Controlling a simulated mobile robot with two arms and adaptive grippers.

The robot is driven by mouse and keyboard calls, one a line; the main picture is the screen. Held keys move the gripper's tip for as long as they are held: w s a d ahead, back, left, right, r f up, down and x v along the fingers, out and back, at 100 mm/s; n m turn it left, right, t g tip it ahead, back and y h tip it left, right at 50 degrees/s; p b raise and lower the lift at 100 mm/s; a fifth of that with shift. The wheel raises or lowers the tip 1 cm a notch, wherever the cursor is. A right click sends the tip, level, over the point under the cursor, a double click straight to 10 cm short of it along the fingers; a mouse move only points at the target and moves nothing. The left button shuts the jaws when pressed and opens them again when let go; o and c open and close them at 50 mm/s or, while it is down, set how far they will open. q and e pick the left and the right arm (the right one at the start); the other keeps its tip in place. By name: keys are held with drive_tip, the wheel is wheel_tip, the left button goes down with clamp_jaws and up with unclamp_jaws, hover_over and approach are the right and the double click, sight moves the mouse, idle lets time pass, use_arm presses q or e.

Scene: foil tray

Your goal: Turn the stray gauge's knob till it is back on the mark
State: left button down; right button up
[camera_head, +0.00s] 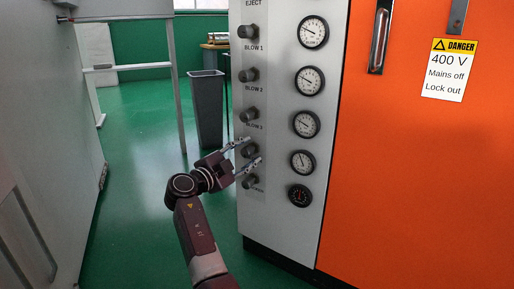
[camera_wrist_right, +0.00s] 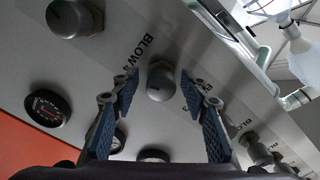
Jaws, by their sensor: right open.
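A column of knobs runs down the grey panel, with a round gauge right of each. The fourth gauge (camera_head: 303,162) has its needle nearer upright than the white-faced gauges above, whose needles lean further left. My right gripper (camera_head: 254,151) is open, its fingers above and below the fourth knob (camera_head: 249,150) beside that gauge. In the right wrist view this knob (camera_wrist_right: 160,82) sits between the open fingers (camera_wrist_right: 160,88), with a gap on each side. The label BLOW 4 is next to it. My left gripper is not in view.
The lowest gauge (camera_head: 300,195) has a dark face. The BLOW 3 knob (camera_head: 248,115) and the lowest knob (camera_head: 251,183) are close above and below my fingers. An orange door (camera_head: 420,180) is at right. A grey bin (camera_head: 207,110) stands behind on the green floor.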

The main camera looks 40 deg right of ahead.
idle(0.3)
clamp_jaws()
drive_tip(key=shift+n, duration=0.3)
